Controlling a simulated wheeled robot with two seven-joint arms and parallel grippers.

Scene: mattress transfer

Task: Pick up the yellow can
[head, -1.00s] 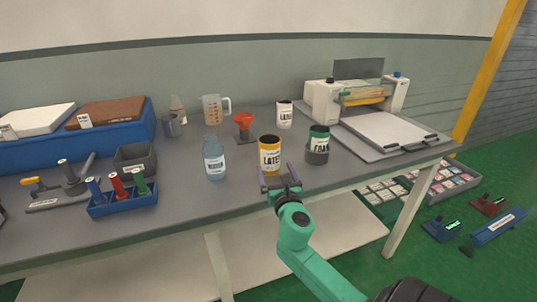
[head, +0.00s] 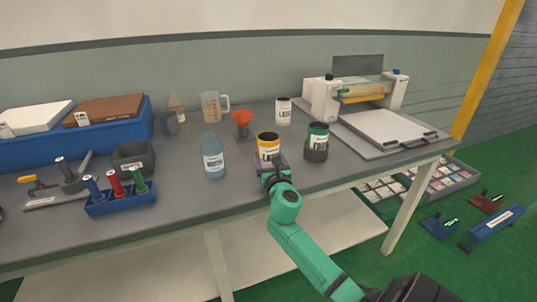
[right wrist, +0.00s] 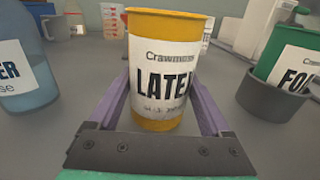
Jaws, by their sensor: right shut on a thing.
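In the right wrist view the yellow can (right wrist: 162,75) reads "LATEX" in part and sits between the two purple fingers. My right gripper (head: 271,163) is shut on the can's lower part, from the front. The same gripper (right wrist: 160,108) shows a finger on each side of the can. My left gripper is not in view.
A blue bottle (head: 213,157) stands left of the can, and a green-topped can in a dark cup (head: 317,143) stands close on the right. A red funnel (head: 242,120), a measuring jug (head: 213,106) and a white can (head: 283,111) stand behind. A press machine (head: 350,98) is at the right.

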